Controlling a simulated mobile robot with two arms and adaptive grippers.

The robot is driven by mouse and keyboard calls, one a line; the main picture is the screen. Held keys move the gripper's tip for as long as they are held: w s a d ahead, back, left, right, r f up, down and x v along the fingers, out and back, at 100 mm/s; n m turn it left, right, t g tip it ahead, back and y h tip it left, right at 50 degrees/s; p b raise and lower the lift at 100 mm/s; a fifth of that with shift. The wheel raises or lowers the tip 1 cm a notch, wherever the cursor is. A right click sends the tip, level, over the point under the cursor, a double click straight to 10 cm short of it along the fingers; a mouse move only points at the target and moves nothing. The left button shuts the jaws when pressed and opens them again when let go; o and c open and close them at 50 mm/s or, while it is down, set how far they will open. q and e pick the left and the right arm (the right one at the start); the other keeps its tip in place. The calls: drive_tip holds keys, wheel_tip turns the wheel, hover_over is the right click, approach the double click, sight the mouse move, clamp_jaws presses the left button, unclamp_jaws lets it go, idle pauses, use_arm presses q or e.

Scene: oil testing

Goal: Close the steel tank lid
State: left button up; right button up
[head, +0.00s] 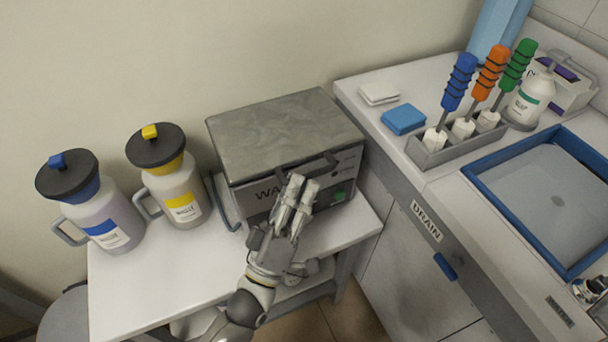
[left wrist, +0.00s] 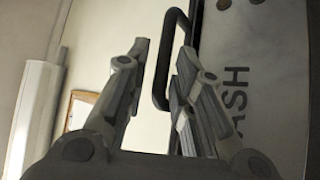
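The steel tank (head: 300,204), a grey box marked with "WA…", stands on the white side table. Its flat grey lid (head: 285,130) lies down level over the box, with no clear gap visible. A dark handle (head: 318,164) juts out at the lid's front edge. My left gripper (head: 309,181) is at the tank's front, just under and beside this handle. In the left wrist view my left gripper's fingers (left wrist: 163,58) are apart, and the dark handle loop (left wrist: 158,92) shows between them, closer to the right finger. I cannot tell whether they touch.
A blue-capped jug (head: 95,215) and a yellow-capped jug (head: 172,190) stand left of the tank. At right, a counter (head: 400,150) holds a rack (head: 445,152) of brushes and a blue-rimmed sink (head: 500,212). The table's front left is clear.

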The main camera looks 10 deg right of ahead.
use_arm(q)
drive_tip(key=v, duration=0.9)
drive_tip(key=shift+a, duration=0.25)
